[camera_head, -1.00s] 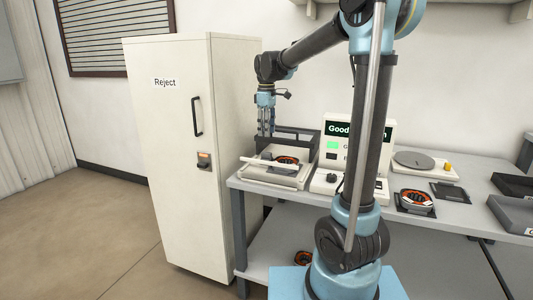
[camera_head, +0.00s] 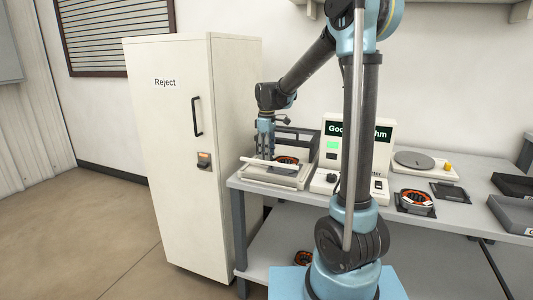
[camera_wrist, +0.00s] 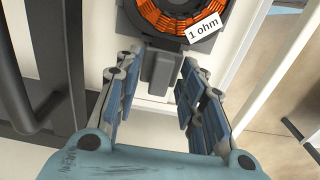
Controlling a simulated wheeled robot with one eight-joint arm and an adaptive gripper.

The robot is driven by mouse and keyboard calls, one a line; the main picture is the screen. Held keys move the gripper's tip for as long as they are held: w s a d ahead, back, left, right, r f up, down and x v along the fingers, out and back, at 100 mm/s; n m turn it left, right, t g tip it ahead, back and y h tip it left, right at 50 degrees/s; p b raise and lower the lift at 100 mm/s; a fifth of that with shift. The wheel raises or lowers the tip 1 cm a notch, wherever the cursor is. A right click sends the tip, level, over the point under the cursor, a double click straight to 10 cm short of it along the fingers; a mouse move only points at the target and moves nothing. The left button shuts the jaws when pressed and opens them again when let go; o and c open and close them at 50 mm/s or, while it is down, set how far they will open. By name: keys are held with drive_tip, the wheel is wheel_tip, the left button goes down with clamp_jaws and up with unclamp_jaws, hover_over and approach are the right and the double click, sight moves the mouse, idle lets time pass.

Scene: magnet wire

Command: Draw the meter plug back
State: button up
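The meter plug appears to be the dark grey block (camera_wrist: 160,72) at the edge of the coil's dark holder in the wrist view. It reaches the holder and looks plugged in there. The orange coil (camera_wrist: 165,14) carries a "1 ohm" tag. In the head view the coil (camera_head: 287,160) lies in the pale fixture (camera_head: 283,180) at the left end of the bench. My gripper (camera_wrist: 158,65) is open, with one finger on each side of the plug and gaps showing. In the head view my gripper (camera_head: 265,154) is low over the fixture's left side.
A dark frame (camera_head: 302,135) stands behind the fixture, and a pale bar (camera_head: 270,162) crosses its front. The meter (camera_head: 334,165) with a green light stands to the right, partly behind my arm. The tall Reject cabinet (camera_head: 180,130) is close on the left.

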clamp_jaws()
drive_tip(key=shift+w+a+r, duration=0.1)
drive_tip(key=shift+w+a, duration=0.15)
drive_tip(key=shift+a, duration=0.4)
drive_tip(key=shift+w+a+f, duration=0.1)
drive_tip(key=shift+w+a, duration=0.15)
drive_tip(key=shift+a, duration=0.4)
drive_tip(key=shift+w+a+r, duration=0.1)
drive_tip(key=shift+w+a, duration=0.15)
drive_tip(key=shift+a, duration=0.4)
unclamp_jaws()
drive_tip(key=shift+r, duration=0.1)
wheel_tip(320, 180, up, 12)
drive_tip(key=shift+f, duration=0.2)
